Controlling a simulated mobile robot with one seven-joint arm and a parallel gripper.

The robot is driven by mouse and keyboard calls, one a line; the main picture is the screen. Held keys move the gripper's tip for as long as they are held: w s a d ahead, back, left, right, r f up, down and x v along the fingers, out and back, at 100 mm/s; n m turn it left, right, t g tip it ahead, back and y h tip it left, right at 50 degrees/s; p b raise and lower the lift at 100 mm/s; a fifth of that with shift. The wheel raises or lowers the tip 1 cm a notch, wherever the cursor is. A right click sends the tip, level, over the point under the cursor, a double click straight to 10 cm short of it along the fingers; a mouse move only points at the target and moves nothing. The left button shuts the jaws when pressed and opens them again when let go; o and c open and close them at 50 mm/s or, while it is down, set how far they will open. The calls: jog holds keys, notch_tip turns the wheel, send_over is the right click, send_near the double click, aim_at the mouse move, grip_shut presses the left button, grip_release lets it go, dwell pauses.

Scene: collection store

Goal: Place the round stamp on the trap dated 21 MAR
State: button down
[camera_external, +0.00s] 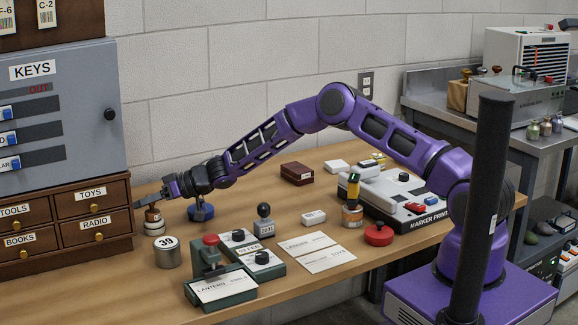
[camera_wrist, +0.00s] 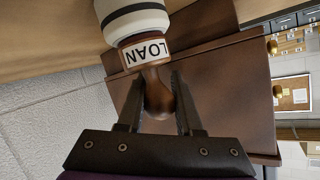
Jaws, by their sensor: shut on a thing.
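My gripper (camera_external: 148,204) is at the far left of the table, in front of the wooden drawers. In the wrist view, my gripper (camera_wrist: 158,100) is shut on the brown wooden knob of a round stamp (camera_wrist: 158,92) with a white label reading LOAN. A white round body with a dark band sits at its far end; I cannot tell whether it is part of the stamp. The stamp (camera_external: 153,215) looks upright in the outside view, close to the tabletop; contact is unclear. I can read no 21 MAR date, and no trap is identifiable.
A grey tin marked 39 (camera_external: 167,253) stands just in front of the stamp. A blue knobbed thing (camera_external: 201,212) is to its right. Green stampers (camera_external: 222,287), paper cards (camera_external: 318,252) and a marker printer (camera_external: 395,200) lie further right. The drawer cabinet (camera_external: 66,222) borders the left.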

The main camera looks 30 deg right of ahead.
jog(key=shift+f, duration=0.15)
jog(key=c, duration=0.8)
grip_release()
jog(key=shift+c, duration=0.2)
jog(key=shift+r, duration=0.25)
jog(key=p+v, duration=0.1)
jog(key=v, duration=1.1)
jog(key=shift+d, duration=0.1)
